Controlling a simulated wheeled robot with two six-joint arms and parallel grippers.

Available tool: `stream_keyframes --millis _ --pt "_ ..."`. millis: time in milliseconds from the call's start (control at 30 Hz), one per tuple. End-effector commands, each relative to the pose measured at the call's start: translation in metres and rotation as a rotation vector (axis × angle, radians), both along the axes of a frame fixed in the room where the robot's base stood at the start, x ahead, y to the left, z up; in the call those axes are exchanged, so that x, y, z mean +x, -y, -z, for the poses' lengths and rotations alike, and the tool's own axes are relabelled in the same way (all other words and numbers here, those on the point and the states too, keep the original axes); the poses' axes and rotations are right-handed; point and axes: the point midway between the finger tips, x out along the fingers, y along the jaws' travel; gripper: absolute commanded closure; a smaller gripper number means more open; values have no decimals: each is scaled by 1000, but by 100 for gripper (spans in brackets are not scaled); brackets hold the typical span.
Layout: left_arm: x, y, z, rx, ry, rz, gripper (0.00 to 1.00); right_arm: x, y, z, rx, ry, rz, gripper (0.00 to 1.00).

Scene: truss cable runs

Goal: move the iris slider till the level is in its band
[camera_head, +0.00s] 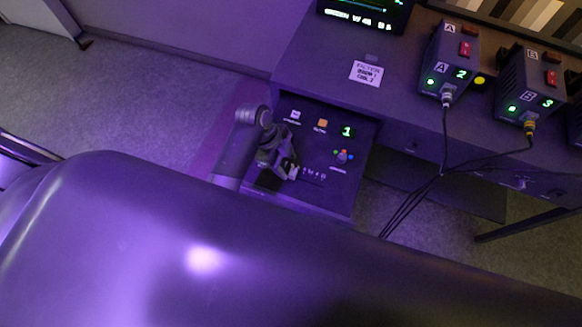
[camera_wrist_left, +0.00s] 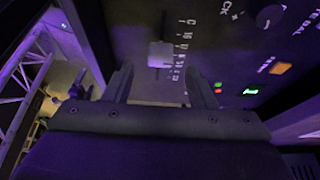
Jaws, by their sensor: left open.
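The iris slider appears to be the pale grey block (camera_wrist_left: 159,54) on a vertical slot with a marked scale, in the left wrist view. It sits ahead of my open left gripper (camera_wrist_left: 161,86), between the lines of its two fingers. I cannot tell whether the fingertips touch it. In the head view my left gripper (camera_head: 290,170) is at the lower left of the dark control panel (camera_head: 318,140) and hides part of it. A monitor (camera_head: 365,14) with green traces and text is cut off at the top; I cannot read a level or band there.
Floor at left is clear.

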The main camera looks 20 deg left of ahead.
Motion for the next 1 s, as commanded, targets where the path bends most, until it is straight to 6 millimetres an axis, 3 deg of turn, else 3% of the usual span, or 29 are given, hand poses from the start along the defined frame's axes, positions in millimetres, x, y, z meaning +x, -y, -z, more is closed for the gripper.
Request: stream_keyframes --millis 100,300,667,1000 --pt "-1 8 17 -1 -2 1 49 0 0 0 0 0 0 0" --pt "-1 15 34 0 0 0 49 0 0 0 0 0 0 0" --pt "0 16 38 0 1 1 49 0 2 0 -2 1 -1 0" --pt "-1 16 38 0 1 0 91 0 3 0 -4 1 -2 0"
